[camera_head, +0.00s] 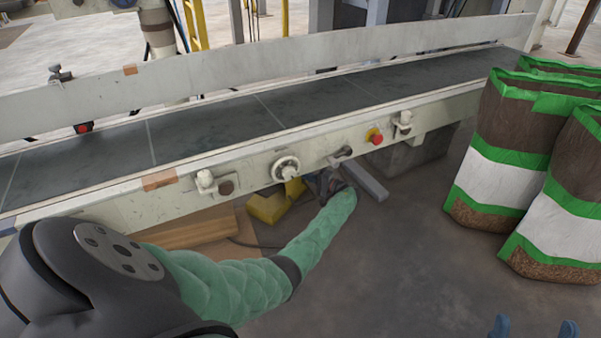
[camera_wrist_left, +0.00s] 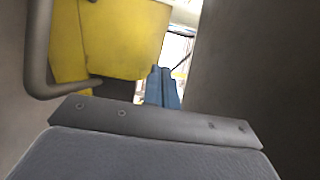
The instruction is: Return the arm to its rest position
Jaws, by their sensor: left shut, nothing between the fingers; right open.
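My left arm (camera_head: 235,282), in a green quilted sleeve, comes in from the left in the head view. It reaches forward and low to the near side of the conveyor (camera_head: 170,200). Its dark wrist end is by the conveyor's lower edge, and the fingers cannot be made out there. In the left wrist view the blue fingers of my left gripper (camera_wrist_left: 162,86) are together, with nothing between them, close to a yellow part. My right gripper (camera_head: 534,328) shows only as two blue fingertips, apart and empty, at the bottom right of the head view.
The conveyor's side carries knobs and a red button (camera_head: 375,137). A yellow block (camera_head: 267,207) is under it beside my left arm. Green, white and brown pellet bags (camera_head: 503,140) stand at the right. Grey floor (camera_head: 400,260) is clear between arm and bags.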

